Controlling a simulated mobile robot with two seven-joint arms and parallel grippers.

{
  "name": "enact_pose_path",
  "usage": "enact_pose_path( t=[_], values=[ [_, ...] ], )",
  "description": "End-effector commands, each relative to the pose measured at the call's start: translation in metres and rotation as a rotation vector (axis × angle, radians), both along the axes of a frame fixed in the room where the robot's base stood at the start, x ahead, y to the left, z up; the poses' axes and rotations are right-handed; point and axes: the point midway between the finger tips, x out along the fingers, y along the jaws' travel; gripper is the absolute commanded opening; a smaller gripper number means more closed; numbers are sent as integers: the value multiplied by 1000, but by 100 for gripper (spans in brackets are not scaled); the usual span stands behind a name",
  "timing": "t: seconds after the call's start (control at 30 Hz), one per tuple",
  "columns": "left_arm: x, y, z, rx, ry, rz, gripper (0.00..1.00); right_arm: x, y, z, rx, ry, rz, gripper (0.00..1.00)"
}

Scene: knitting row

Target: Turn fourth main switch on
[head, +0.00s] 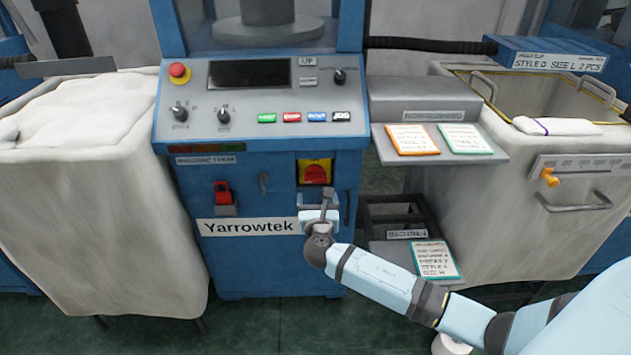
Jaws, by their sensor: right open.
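The main switch (315,171) is a red rotary knob on a yellow plate, on the blue front of the Yarrowtek machine (255,273). Its plate sits below the right end of the control panel. The knob's exact angle is too small to tell. My right gripper (319,199) is open and empty, just below the switch in this view and in front of the machine. It hides the area under the plate. Whether it touches the machine cannot be told. My left gripper is not in view.
A red padlock-like part (223,193) hangs left of the switch. The grey control panel (255,103) has an emergency stop (179,72), knobs and coloured buttons. A card shelf (440,156) juts out at right. Fabric bins stand at left (110,230) and right (500,225).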

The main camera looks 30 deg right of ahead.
Motion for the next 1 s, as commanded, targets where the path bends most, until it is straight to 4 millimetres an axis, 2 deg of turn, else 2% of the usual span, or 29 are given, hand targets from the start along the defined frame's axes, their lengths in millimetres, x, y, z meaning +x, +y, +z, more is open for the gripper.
enact_pose_path(
  t=[0.2,0.4,0.6,0.9,1.0],
  values=[
    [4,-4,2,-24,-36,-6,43,42,-26,-2,1,-3,-2,81],
    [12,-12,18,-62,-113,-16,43,70,-43,-2,2,-1,-2,81],
    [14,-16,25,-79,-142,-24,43,82,-51,-1,3,-1,0,81],
    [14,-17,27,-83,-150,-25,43,83,-52,-1,4,0,0,81],
    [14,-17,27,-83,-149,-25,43,83,-52,-1,4,0,0,58]
  ],
)
